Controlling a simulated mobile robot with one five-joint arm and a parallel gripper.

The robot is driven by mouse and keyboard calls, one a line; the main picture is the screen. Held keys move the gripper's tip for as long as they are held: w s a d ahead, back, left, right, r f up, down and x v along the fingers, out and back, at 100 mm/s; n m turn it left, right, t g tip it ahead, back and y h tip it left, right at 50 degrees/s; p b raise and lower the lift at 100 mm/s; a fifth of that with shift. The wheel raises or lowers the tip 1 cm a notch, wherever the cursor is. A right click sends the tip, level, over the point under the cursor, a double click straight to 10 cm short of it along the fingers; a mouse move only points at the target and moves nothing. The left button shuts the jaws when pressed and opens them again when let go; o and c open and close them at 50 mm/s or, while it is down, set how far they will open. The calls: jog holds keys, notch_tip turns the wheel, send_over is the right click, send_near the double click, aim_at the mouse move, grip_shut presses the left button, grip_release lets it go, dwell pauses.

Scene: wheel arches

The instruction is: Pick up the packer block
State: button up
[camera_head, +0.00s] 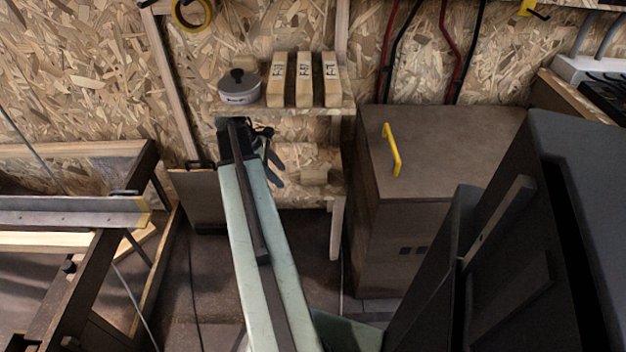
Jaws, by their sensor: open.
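A small plain wooden block (315,173) lies on the lower shelf and looks like the packer block. Three longer wooden blocks (303,80) with dark markings lean side by side on the upper shelf, so I cannot be sure which is meant. My gripper (271,158) is at the far end of my pale green arm, just below the front edge of the upper shelf. It is left of the small block and apart from it in the picture. Its dark jaws are open and appear empty, though the arm's end partly hides them.
A grey lidded pot (239,88) stands on the upper shelf (335,104), just above my arm's end. A brown cabinet (440,150) with a yellow handle (391,150) stands right of the shelves. A metal-framed bench (75,212) is at left. Dark floor shows between them.

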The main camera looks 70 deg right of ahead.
aim_at(313, 174)
jog(key=s, duration=0.2)
jog(key=s+d, duration=0.1)
jog(key=s, duration=0.1)
jog(key=s+d, duration=0.1)
jog(key=s, duration=0.1)
jog(key=shift+s+d, duration=0.15)
jog(key=shift+s, duration=0.05)
jog(key=s, duration=0.1)
jog(key=s+d, duration=0.1)
jog(key=s, duration=0.2)
jog(key=shift+s+d+f, duration=0.1)
jog(key=shift+d, duration=0.15)
jog(key=shift+f+b, duration=0.6)
jog(key=shift+b, duration=0.15)
jog(key=shift+d+r, duration=0.1)
jog(key=shift+r, duration=0.05)
grip_shut()
